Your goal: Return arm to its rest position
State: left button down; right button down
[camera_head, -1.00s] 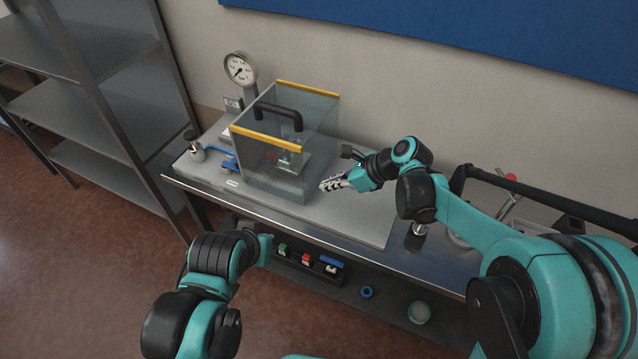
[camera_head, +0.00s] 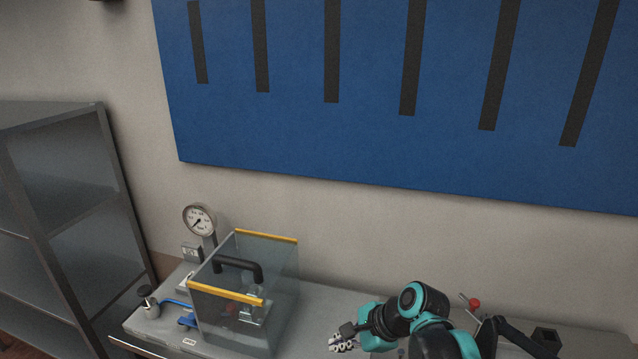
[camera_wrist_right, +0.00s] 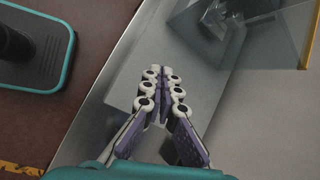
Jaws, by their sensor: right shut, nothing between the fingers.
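My right gripper (camera_head: 343,343) is low in the head view, to the right of a clear box with yellow edges and apart from it. In the right wrist view the right gripper (camera_wrist_right: 164,78) has its fingertips together with nothing between them, above the grey bench plate. My right arm's teal and black links show at the bottom of the head view. My left gripper is not in view.
The clear box (camera_head: 205,317) with a black handle stands on the bench plate (camera_head: 318,309). A pressure gauge (camera_head: 199,220) and a small valve (camera_head: 150,303) with a blue hose are left of it. Grey shelving (camera_head: 45,235) stands at far left. A blue panel (camera_head: 380,160) hangs on the wall.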

jog(key=s+d+f+n+t+h+b, duration=0.1)
jog(key=s+d+f+n+h, duration=0.1)
jog(key=s+d+n, duration=0.4)
jog(key=s+d+f+n+t+h+b, duration=0.1)
jog(key=s+d+f+n+t+h, duration=0.1)
jog(key=s+d+n, duration=0.5)
jog(key=f+n+h, duration=0.1)
jog(key=n+h, duration=0.1)
jog(key=n, duration=0.1)
jog(key=shift+d+f+b, duration=0.3)
jog(key=shift+f+b, duration=0.05)
jog(key=shift+b, duration=0.05)
